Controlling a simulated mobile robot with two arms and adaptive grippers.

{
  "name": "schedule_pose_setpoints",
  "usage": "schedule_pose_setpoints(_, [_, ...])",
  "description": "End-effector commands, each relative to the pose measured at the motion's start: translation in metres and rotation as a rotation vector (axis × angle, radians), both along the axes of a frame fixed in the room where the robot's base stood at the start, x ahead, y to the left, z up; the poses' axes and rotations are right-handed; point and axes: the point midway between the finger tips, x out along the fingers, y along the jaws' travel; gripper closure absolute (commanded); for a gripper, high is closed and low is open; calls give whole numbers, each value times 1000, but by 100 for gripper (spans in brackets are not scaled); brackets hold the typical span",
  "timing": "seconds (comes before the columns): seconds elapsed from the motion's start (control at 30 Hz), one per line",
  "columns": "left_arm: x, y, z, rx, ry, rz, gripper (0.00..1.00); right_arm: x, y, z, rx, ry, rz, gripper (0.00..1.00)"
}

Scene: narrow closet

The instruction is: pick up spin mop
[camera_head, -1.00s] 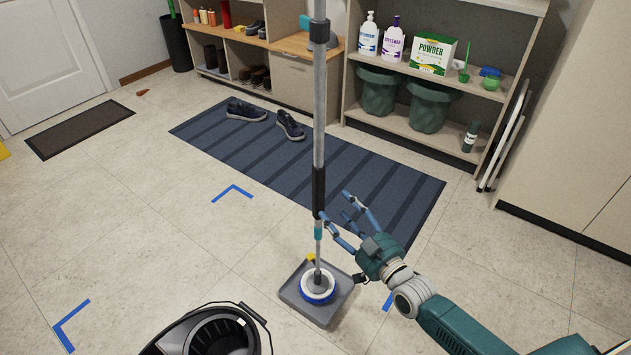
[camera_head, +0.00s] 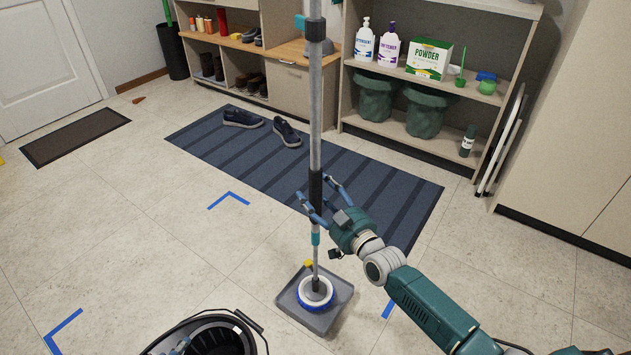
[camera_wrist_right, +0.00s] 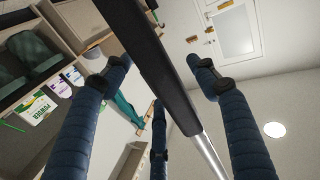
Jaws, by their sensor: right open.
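The spin mop (camera_head: 315,120) stands upright, a long grey pole with a black grip sleeve (camera_head: 315,188) and a round white and blue head on a grey square tray (camera_head: 328,314). My right gripper (camera_head: 312,203) is open, its blue fingers at the height of the black sleeve's lower part. In the right wrist view, the black sleeve (camera_wrist_right: 150,60) of the mop passes between the spread fingers, which do not close on it. My left gripper does not show.
A black bucket (camera_head: 250,322) stands at the lower left of the mop. A striped blue rug (camera_head: 250,160) with two dark shoes lies behind. A shelf (camera_head: 400,125) with bottles and green bins stands at the back. Blue tape corners (camera_head: 230,197) mark the floor.

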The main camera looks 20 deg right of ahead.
Motion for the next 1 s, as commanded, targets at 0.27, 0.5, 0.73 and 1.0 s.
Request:
schedule_pose_setpoints(0.27, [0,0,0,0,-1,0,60,0,0,0,0,0,0,56])
schedule_pose_setpoints(0.5, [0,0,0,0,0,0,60,0,0,0,0,0,0,100])
schedule_pose_setpoints(0.73, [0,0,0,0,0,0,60,1,0,5,2,-9,-1,100])
schedule_pose_setpoints(1.0, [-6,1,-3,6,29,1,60,1,0,9,3,-7,-1,100])
